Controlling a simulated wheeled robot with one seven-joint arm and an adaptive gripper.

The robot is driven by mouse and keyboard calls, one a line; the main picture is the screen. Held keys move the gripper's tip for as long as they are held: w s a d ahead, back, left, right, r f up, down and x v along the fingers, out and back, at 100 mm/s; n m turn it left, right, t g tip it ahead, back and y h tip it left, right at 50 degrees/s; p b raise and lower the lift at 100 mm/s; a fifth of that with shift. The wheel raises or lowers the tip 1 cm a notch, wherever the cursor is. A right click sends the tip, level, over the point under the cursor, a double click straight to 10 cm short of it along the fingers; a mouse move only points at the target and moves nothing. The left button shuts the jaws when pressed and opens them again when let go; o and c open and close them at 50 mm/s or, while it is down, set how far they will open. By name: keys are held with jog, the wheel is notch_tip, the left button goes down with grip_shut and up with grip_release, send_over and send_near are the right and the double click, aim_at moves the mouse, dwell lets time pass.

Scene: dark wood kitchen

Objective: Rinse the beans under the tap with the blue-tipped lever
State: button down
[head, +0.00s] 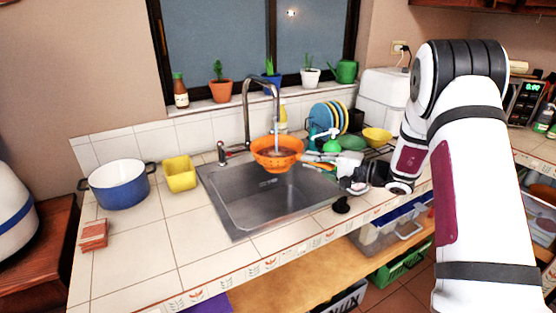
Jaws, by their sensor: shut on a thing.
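An orange colander (277,160) hangs over the back of the steel sink (262,205), below the spout of the curved metal tap (247,110). Dark contents, apparently the beans, show inside it. My gripper (308,158) reaches in from the right and is shut on the colander's right side; its fingertips are small and partly unclear. A small lever (222,153) with a red tip stands left of the tap. I cannot make out a blue-tipped lever; the colander and gripper cover part of the area behind the sink.
A blue-and-white pot (119,186) and a yellow container (180,174) stand left of the sink. A rack with plates (322,117) and a yellow bowl (377,136) are behind my gripper. A small black object (341,205) lies by the sink's right edge. The front-left counter is mostly clear.

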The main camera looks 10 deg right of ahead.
jog(key=shift+a, duration=0.3)
jog(key=shift+d, duration=0.15)
jog(key=shift+d+b, duration=0.35)
jog(key=shift+d, duration=0.1)
jog(key=s+p, duration=0.3)
jog(key=s, duration=0.5)
jog(key=shift+a, duration=0.3)
dwell(0.4)
jog(key=shift+s+r+p, duration=0.1)
jog(key=shift+r+p, duration=0.05)
jog(key=shift+p, duration=0.15)
dwell(1.0)
jog(key=s+r+p, duration=0.3)
jog(key=s, duration=0.1)
jog(key=shift+s+a+r, duration=0.2)
jog(key=shift+s+r, duration=0.2)
dwell(0.4)
